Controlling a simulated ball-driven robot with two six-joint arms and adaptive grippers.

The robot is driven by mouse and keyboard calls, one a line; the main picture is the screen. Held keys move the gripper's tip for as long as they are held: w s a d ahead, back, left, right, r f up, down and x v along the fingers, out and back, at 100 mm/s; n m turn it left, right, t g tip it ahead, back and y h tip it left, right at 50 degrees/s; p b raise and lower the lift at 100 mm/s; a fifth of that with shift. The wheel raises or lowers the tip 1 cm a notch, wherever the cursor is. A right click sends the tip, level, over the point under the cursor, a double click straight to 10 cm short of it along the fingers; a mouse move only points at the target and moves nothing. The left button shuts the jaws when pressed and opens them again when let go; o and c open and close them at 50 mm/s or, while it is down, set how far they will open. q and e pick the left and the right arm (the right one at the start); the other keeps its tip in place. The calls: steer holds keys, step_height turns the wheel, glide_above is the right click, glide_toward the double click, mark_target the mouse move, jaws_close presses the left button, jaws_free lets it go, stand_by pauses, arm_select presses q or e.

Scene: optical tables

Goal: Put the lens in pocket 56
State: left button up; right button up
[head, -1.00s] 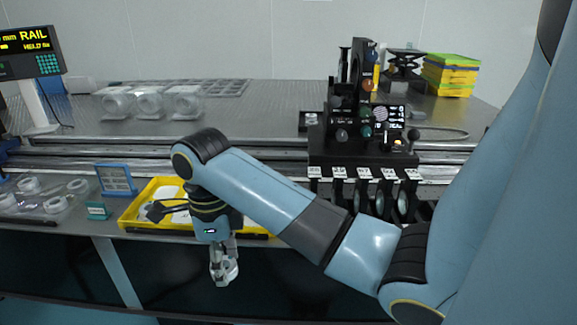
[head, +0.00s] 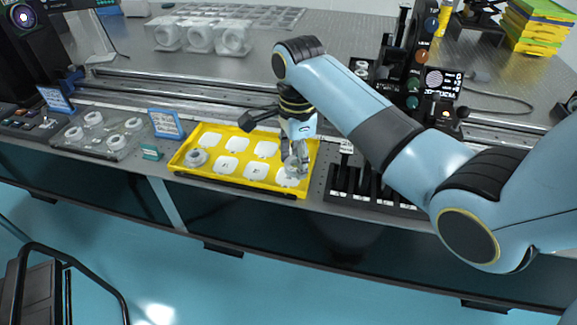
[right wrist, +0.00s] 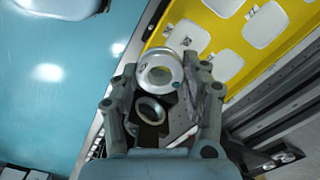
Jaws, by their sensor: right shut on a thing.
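My right gripper (head: 294,168) is shut on the lens, a pale ring-mounted piece. In the right wrist view the lens (right wrist: 160,70) sits between the two fingertips (right wrist: 166,82). In the head view the gripper points down at the right end of the yellow tray (head: 240,184). I cannot tell whether the lens touches the tray. The tray has two rows of white pockets, with labels too small to read, so I cannot pick out pocket 56. My left gripper is not in view.
A black slotted rack (head: 350,190) stands right of the tray, and a black instrument (head: 425,75) behind it. A blue-framed sign (head: 167,124) and a clear tray with ring parts (head: 100,138) lie to the left. The table's front edge runs close below the tray.

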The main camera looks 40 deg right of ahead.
mark_target(289, 157)
steer(key=w+f, duration=0.1)
steer(key=w+d+f, duration=0.1)
steer(key=w, duration=0.1)
steer(key=shift+w, duration=0.2)
steer(key=shift+w+f+b, duration=0.25)
steer(key=shift+f+b, duration=0.1)
steer(key=shift+f, duration=0.05)
step_height(289, 157, down, 4)
steer(key=shift+r, duration=0.25)
steer(key=shift+f, duration=0.15)
steer(key=o, duration=0.7)
steer(key=shift+f, duration=0.1)
steer(key=o, duration=0.4)
steer(key=shift+o, duration=0.2)
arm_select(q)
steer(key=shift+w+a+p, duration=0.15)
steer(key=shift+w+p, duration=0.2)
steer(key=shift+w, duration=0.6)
arm_select(e)
step_height(289, 157, up, 12)
steer(key=shift+r, duration=0.2)
